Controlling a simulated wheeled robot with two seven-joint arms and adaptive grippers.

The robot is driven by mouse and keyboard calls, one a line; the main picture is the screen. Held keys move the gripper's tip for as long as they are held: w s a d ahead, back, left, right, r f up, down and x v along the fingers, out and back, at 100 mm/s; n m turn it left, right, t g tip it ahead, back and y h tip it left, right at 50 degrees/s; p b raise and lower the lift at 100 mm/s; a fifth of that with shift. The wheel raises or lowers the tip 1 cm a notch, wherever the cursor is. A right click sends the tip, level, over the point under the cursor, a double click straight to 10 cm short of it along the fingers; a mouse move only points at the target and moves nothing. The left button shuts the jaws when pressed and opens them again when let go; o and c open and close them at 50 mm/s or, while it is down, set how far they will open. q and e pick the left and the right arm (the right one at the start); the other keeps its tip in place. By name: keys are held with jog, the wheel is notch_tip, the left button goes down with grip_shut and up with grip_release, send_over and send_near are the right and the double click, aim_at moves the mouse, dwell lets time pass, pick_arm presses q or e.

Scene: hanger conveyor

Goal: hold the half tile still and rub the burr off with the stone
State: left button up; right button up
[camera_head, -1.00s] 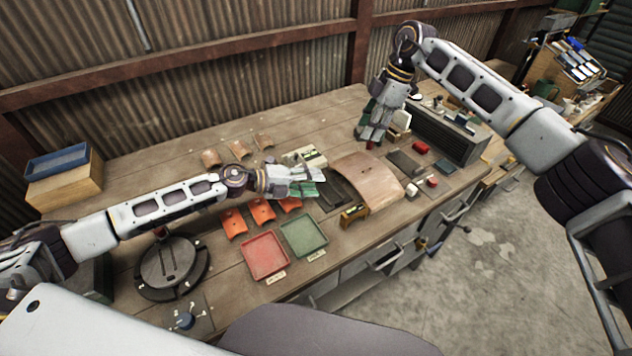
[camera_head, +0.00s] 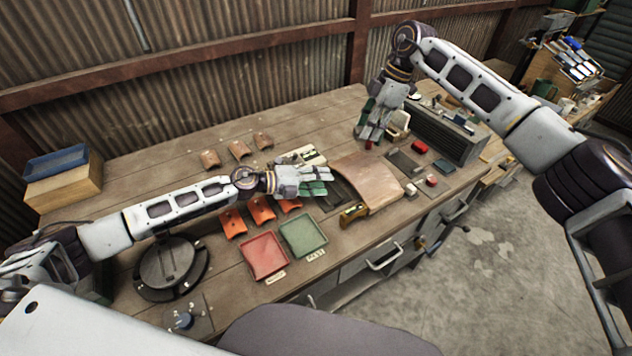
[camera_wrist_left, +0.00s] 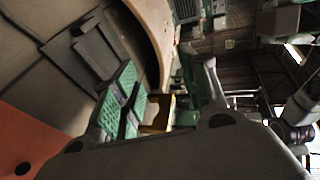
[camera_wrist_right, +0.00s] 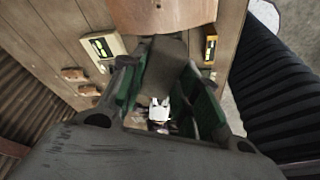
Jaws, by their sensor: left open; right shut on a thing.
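A large curved tan tile (camera_head: 367,180), seemingly the half tile, lies arched on the bench; it also shows at the top of the right wrist view (camera_wrist_right: 163,14). My left gripper (camera_head: 318,182) is open and empty, its green pads just left of the tile, over dark flat pieces (camera_head: 343,194). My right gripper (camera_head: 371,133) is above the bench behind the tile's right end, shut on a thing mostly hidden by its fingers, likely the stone. In the right wrist view a dark grey slab (camera_wrist_right: 165,70) shows between the pads; I cannot tell whether it is held.
A red tray (camera_head: 264,256) and a green tray (camera_head: 303,235) stand at the front edge, with orange tiles (camera_head: 232,223) behind. A yellow tool (camera_head: 353,214) lies before the tan tile.

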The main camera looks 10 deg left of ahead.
aim_at(350, 181)
pick_arm(q)
jog(key=shift+x, duration=5.25)
jog(key=shift+c, duration=0.2)
jog(key=shift+f, duration=0.1)
grip_shut()
